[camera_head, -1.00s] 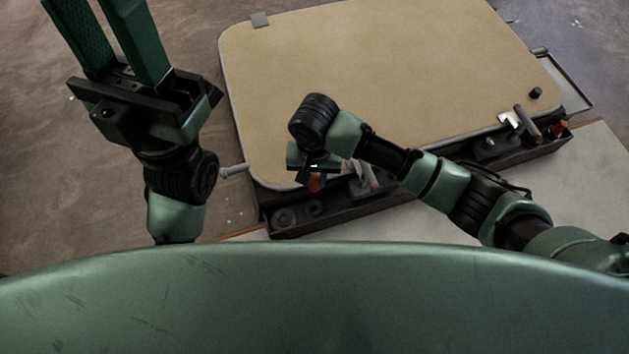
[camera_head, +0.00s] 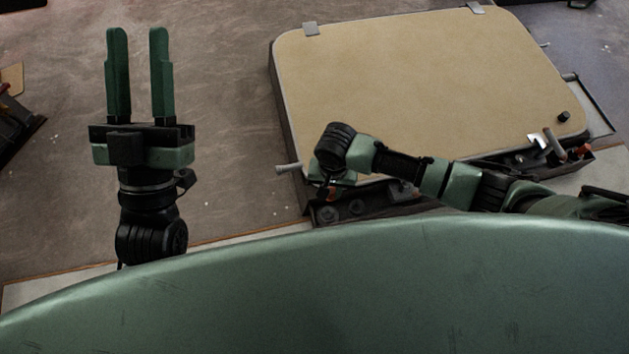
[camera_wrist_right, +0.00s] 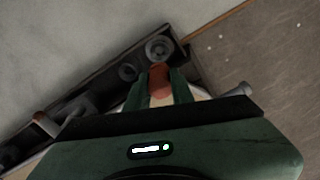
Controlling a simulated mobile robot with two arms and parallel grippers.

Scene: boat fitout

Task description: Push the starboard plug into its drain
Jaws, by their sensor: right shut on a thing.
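My right gripper (camera_head: 328,184) is shut on a red-orange plug (camera_wrist_right: 158,80). The plug is upright between the fingers in the right wrist view and mostly hidden by the gripper in the head view. It is at the left end of a dark tray (camera_head: 385,208) along the near edge of the tan-topped hull piece (camera_head: 420,80). Two round grey fittings (camera_wrist_right: 158,50) sit in the tray just beyond the plug. I cannot tell whether either is the drain. My left gripper (camera_head: 138,75) is open and empty, over the floor left of the hull piece.
A grey tube (camera_head: 288,168) sticks out from the hull's left side, close to my right gripper. A second red piece (camera_head: 584,150) and a grey handle (camera_head: 555,146) are at the tray's right end. The floor at left is mostly clear.

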